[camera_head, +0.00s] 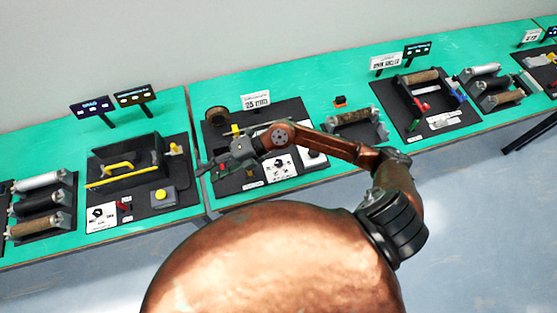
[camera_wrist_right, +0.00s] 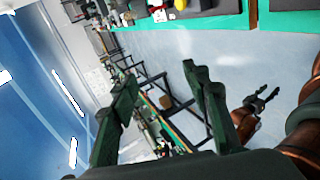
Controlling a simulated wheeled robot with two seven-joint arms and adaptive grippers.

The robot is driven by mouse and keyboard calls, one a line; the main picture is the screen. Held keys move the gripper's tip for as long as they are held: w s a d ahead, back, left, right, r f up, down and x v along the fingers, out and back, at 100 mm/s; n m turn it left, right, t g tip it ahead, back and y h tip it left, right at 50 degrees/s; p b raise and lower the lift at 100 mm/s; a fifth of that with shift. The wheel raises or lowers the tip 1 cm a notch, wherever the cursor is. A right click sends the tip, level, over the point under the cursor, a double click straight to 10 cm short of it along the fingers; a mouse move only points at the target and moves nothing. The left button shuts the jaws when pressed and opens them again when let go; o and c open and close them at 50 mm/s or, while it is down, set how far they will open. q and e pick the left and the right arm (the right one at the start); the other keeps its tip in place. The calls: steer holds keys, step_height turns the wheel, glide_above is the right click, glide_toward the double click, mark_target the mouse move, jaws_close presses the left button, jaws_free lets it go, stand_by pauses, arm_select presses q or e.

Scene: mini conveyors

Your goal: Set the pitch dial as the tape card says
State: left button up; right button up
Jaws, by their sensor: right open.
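The card reading 25 mm (camera_head: 255,100) stands upright at the back of the middle station. A white plate with a black knob (camera_head: 280,165), which looks like a dial, lies at the front of that station's dark board. Its marks are too small to read. My right gripper (camera_head: 212,166) is over the left part of the board, left of the dial and apart from it. In the right wrist view this gripper (camera_wrist_right: 158,80) has its fingers spread with nothing between them. My left gripper (camera_wrist_right: 264,97) shows small in that view, with its fingers apart.
A brown roll (camera_head: 216,115) sits at the board's back left, and a second white plate (camera_head: 314,158) lies right of the dial. Roller stations (camera_head: 425,77) stand further right.

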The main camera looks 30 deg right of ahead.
steer(key=d+f+n+g+h, duration=0.1)
steer(key=d+f+g+h, duration=0.1)
steer(key=d+f+h, duration=0.3)
steer(key=h, duration=0.8)
glide_above(279, 162)
steer(key=shift+m+g, duration=0.3)
steer(key=shift+g, duration=0.1)
steer(key=f, duration=0.8)
steer(key=shift+a, duration=0.25)
steer(key=shift+d+f, duration=0.2)
steer(key=shift+f, duration=0.05)
step_height(279, 162, down, 7)
steer(key=shift+f+p, duration=0.1)
steer(key=shift+p, duration=0.45)
steer(key=c, duration=1.2)
